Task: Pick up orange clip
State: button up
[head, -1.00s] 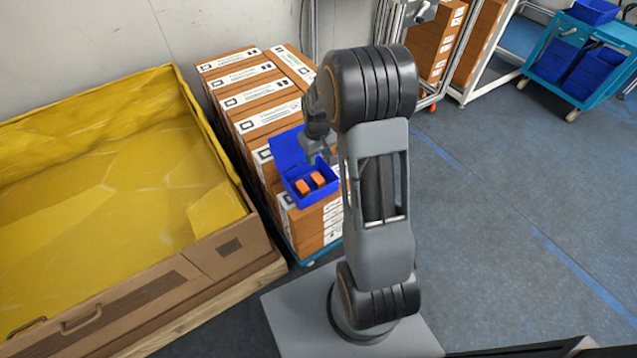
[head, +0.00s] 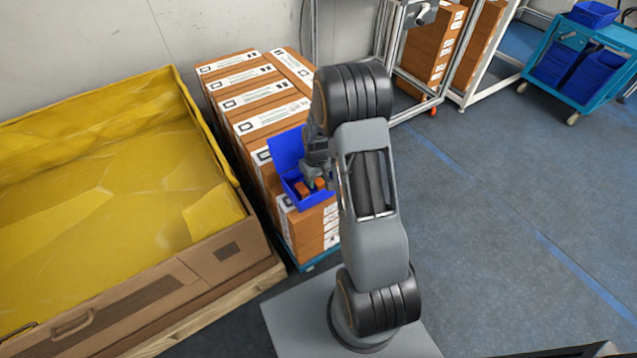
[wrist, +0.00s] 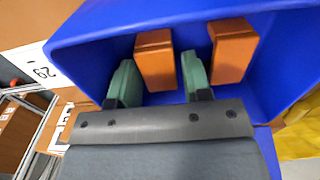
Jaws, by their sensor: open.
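Two orange clips lie in a blue bin. In the wrist view, one orange clip (wrist: 155,62) is on the left and the other orange clip (wrist: 232,50) is on the right. The blue bin (wrist: 90,42) also shows in the head view (head: 287,152), on the stacked boxes. My gripper (wrist: 156,80) is open inside the bin. Its two green fingers stand on either side of the left clip's near end, with the right finger in the gap between the two clips. In the head view my gripper (head: 314,180) is over the bin and partly covers the clips.
Stacked brown boxes (head: 265,105) with white labels are under and behind the bin. A large crate lined with yellow sheeting (head: 120,190) stands at the left. Blue carts and racks are at the back right. The floor at the right (head: 500,230) is clear.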

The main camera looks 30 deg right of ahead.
jog(key=shift+f, duration=0.1)
jog(key=shift+c, duration=0.2)
jog(key=c, duration=0.6)
jog(key=shift+c, duration=0.2)
jog(key=shift+r, duration=0.45)
notch_tip(320, 180, up, 2)
jog(key=shift+r+p, duration=0.1)
jog(key=shift+p, duration=0.5)
jog(key=s+a+r, duration=0.1)
jog(key=r, duration=0.1)
jog(key=s+a+r+p, duration=0.1)
jog(key=r, duration=0.1)
jog(key=s+a+r, duration=0.1)
jog(key=a+r, duration=0.1)
jog(key=shift+a+r+p, duration=0.1)
jog(key=shift+r+p, duration=0.15)
jog(key=shift+p, duration=0.05)
jog(key=s+a+r+p, duration=0.1)
jog(key=s+a+r, duration=0.2)
jog(key=s+a, duration=0.2)
jog(key=shift+s+a+r, duration=0.2)
jog(key=shift+a, duration=0.85)
